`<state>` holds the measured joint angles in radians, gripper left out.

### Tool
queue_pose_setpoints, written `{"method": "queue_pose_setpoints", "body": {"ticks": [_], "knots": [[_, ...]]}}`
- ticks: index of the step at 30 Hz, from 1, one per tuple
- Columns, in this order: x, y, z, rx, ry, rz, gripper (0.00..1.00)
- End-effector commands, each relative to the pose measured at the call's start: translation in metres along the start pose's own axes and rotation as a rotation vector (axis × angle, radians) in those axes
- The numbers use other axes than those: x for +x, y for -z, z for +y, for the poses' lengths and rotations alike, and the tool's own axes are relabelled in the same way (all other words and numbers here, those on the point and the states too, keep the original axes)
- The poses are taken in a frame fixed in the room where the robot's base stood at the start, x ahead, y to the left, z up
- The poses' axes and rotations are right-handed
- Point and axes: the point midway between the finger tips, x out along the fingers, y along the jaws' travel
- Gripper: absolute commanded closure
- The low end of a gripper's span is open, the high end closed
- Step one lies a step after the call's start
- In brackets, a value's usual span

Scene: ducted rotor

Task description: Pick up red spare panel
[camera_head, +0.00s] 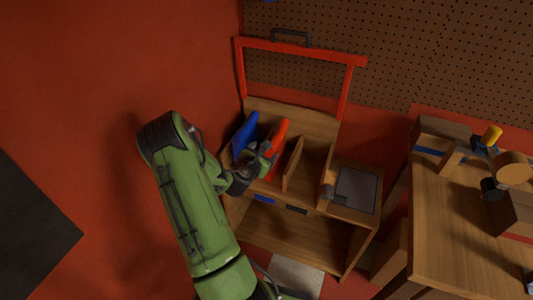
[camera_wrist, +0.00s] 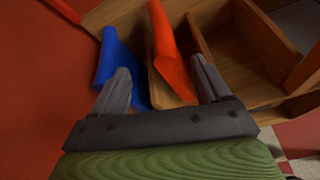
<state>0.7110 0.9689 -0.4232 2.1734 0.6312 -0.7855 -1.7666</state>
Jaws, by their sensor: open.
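The red spare panel (camera_head: 280,134) stands in a slot of the wooden rack, right of a blue panel (camera_head: 245,133). In the wrist view the red panel (camera_wrist: 169,52) leans between my two fingers, nearer the right one. The blue panel (camera_wrist: 118,64) lies behind and beside the left finger. My gripper (camera_head: 262,160) is at the front of the slots, and it also shows in the wrist view (camera_wrist: 162,82). Its fingers are open and apart. In the head view my gripper hides the lower part of the red panel.
The wooden rack (camera_head: 340,130) has a divider (camera_head: 293,163) right of the red panel and an empty compartment beyond it. A red frame (camera_head: 300,48) rises behind. A grey plate (camera_head: 357,188) tops the right side. A workbench (camera_head: 450,225) with several objects stands further right.

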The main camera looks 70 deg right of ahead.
Motion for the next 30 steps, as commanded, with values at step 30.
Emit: {"method": "queue_pose_setpoints", "body": {"ticks": [30], "knots": [[0.127, 0.002, -0.001, 0.003, 0.0, 0.003, 0.39]]}}
